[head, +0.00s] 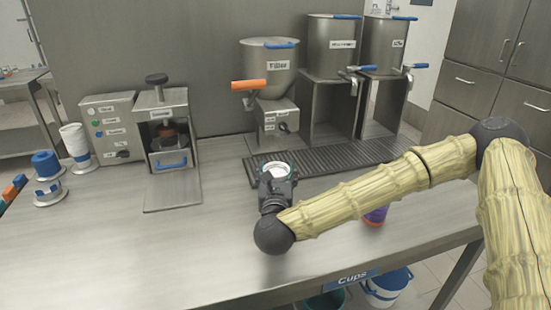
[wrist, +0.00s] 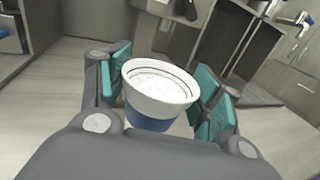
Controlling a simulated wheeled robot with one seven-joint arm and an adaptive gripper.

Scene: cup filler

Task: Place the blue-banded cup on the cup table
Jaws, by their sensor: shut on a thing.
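The blue-banded cup (wrist: 156,116) is white with a blue lower band and holds something white up to near its rim. In the wrist view it sits upright between the teal finger pads of my gripper (wrist: 163,92), which is shut on it. In the head view the cup (head: 277,169) shows only its top, at the front of the drip grate; my gripper (head: 276,182) hides its lower part. I cannot tell whether the cup's base touches the table. The steel table (head: 150,245) has a blue "Cups" sign (head: 352,279) on its front edge.
A filler hopper (head: 269,75) and drip grate (head: 310,160) stand behind my gripper. A sealing press (head: 168,130) and control box (head: 111,128) stand left, beside a white cup stack (head: 75,141) and blue items (head: 46,164). A purple cup (head: 376,215) is partly behind my arm. The front-left table is clear.

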